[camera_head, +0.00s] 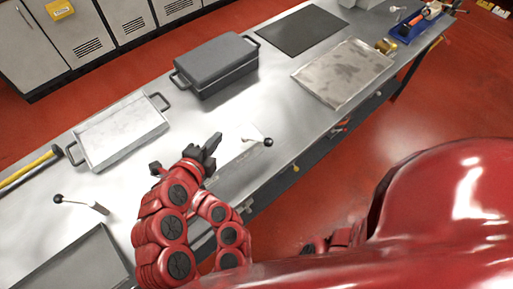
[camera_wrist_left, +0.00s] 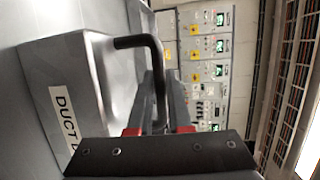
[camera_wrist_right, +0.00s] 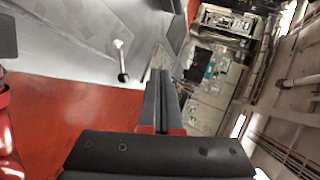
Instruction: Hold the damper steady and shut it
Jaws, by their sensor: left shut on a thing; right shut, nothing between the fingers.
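A grey duct housing (camera_wrist_left: 82,75) fills the left of the left wrist view. Its white label (camera_wrist_left: 66,122) reads "DUCT" and is then cut off by my gripper. A black bent handle (camera_wrist_left: 135,41) comes out of the housing and runs down between my left fingers. My left gripper (camera_wrist_left: 158,80) is shut on this handle. My right gripper (camera_wrist_right: 160,75) is shut and empty. A lever with a black knob (camera_wrist_right: 123,77) stands left of its fingertips, apart from them. In the head view dark jaws (camera_head: 210,147) show over the bench, with my red arms hiding what is below.
The long metal bench (camera_head: 165,85) carries a shallow tray with handles (camera_head: 122,133), a lidded grey box (camera_head: 215,68), a dark plate (camera_head: 302,31) and a worn flat tray (camera_head: 343,72). Black-knobbed levers stand at the left (camera_head: 80,203) and beside the dark jaws (camera_head: 267,142). Red floor surrounds the bench.

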